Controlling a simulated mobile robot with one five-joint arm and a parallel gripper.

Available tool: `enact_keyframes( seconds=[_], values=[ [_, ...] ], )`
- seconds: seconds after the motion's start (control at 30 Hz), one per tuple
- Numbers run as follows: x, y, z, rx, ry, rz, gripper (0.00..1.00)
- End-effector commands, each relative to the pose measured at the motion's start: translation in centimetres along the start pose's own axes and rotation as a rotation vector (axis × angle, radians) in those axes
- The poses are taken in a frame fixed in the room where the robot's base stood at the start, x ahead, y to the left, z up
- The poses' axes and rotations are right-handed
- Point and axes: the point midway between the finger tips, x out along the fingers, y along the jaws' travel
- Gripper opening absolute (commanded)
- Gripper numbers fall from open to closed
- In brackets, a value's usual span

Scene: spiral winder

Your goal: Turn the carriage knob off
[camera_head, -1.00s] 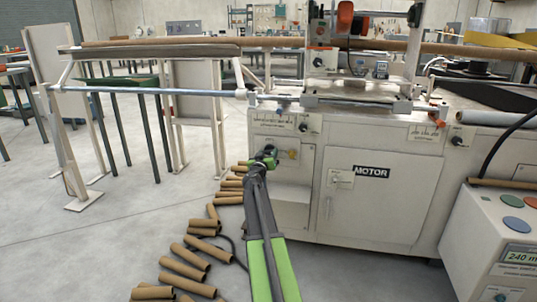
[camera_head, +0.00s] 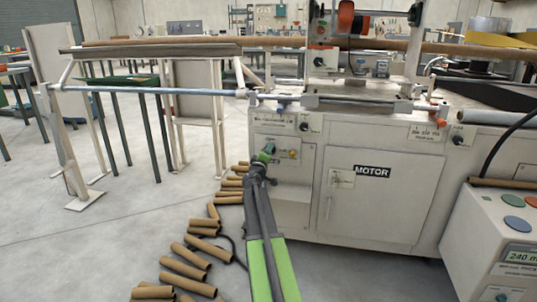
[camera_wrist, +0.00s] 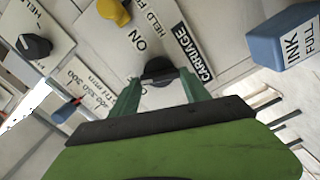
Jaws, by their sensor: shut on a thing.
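The carriage knob (camera_wrist: 158,70) is a black round knob on a pale panel in the wrist view. A black CARRIAGE label (camera_wrist: 194,52) is beside it, and the word ON is printed close to it. My gripper (camera_wrist: 160,82) has its two green fingers on either side of the knob and is shut on it. The fingers hide part of the knob, and I cannot tell which mark it points to. In the head view my gripper (camera_head: 265,155) is at the left front panel of the machine (camera_head: 385,215), and hides the knob there.
Cardboard tubes (camera_head: 182,268) lie on the floor left of my arm. A control box (camera_head: 490,250) stands at right.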

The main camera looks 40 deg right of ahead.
Motion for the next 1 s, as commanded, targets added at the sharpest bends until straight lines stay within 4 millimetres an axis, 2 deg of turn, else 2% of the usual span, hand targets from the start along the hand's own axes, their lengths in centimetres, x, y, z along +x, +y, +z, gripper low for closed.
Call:
enact_keyframes(
  seconds=[0.03, 0.5, 1.0],
  values=[
    [-0.20, -0.31, -0.56, -0.037, 0.011, -0.005, 0.14],
    [-0.20, -0.45, -0.60, -0.335, 0.013, -0.003, 0.14],
    [-0.17, -0.45, -0.59, -0.403, 0.013, -0.003, 0.14]
  ],
)
